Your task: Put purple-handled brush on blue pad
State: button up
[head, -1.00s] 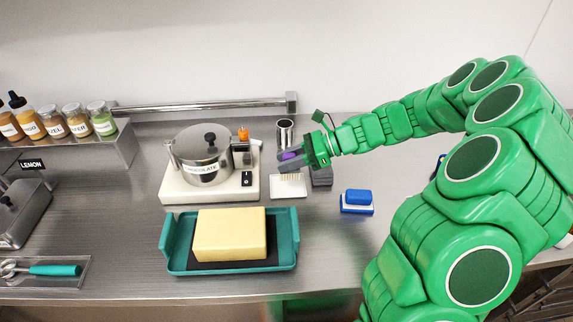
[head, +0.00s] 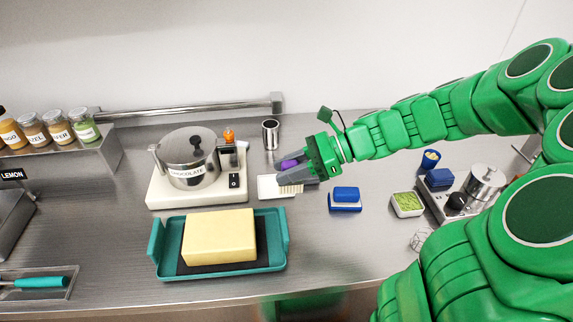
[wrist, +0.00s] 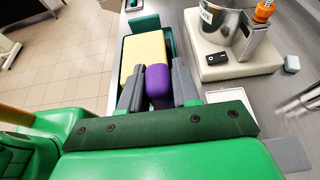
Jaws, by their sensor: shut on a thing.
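The purple-handled brush (head: 290,163) is held between the grey fingers of my gripper (head: 288,168). Its pale bristles (head: 291,189) point down by the right part of a white pad (head: 267,193); I cannot tell whether they touch it. In the wrist view the purple handle (wrist: 158,82) sits between both fingers (wrist: 157,88). A blue pad (head: 345,208) lies to the right of my gripper. A blue block with a pale layer beneath, seemingly a blue-handled brush (head: 345,194), rests on it. A grey pad (wrist: 290,153) is partly hidden behind my gripper in the head view.
A pot (head: 190,165) on a white base and a metal cup (head: 270,134) stand behind and left. A teal tray (head: 158,258) with a yellow block is in front. A green-filled dish (head: 407,204) and a small metal pot (head: 485,183) are at right.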

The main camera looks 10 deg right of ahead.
jog(key=s+d+r+m+t, duration=0.45)
jog(key=s+d, duration=0.35)
jog(key=d, duration=0.5)
send_over(346, 190)
jog(key=shift+t+h, duration=0.4)
jog(key=shift+t, duration=0.05)
jog(key=shift+f, duration=6.15)
jog(key=shift+f, duration=0.15)
jog(key=o, duration=1)
jog(key=shift+o, duration=0.2)
